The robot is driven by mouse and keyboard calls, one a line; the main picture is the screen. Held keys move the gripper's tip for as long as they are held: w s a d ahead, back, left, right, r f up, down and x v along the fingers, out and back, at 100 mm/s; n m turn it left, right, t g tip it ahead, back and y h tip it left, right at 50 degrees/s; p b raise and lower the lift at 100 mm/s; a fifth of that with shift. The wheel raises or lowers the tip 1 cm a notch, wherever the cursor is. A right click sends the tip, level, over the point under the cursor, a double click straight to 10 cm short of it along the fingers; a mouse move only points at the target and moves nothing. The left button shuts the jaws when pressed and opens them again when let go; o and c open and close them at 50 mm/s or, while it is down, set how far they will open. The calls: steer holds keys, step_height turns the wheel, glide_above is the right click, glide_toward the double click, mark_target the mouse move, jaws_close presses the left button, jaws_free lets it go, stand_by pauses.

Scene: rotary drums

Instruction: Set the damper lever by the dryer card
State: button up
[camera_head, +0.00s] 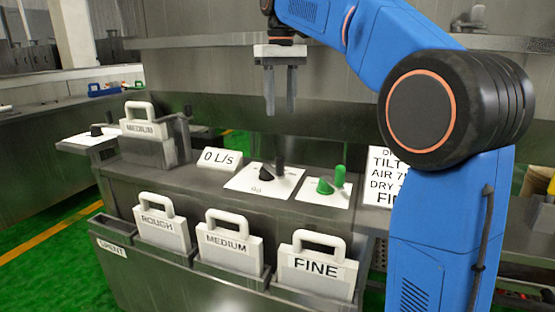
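The dryer card (382,187) is a white sign with black text, standing at the right of the console. My blue arm hides its right part; "TILT", "AIR 7", "DRY" and "FI" can be read. A black control with a dark upright post (265,174) stands on a white plate at the console's middle. A green control (325,187) stands on another white plate to its right. A third, black control (97,130) sits on a plate at the far left. I cannot tell which is the damper lever. My gripper (280,103) hangs above and behind the middle plate, its fingers apart and empty.
A sign (219,159) reads "0 L/s". A handled "MEDIUM" cartridge (143,129) sits in a grey housing at left. "ROUGH" (161,228), "MEDIUM" (231,243) and "FINE" (316,269) cartridges stand in front slots beside a "SPENT" slot (112,248). A shelf runs behind my gripper.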

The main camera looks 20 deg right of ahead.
mark_target(280, 157)
step_height(280, 157, down, 17)
steer(key=shift+f, duration=0.15)
stand_by(0.5)
jaws_close()
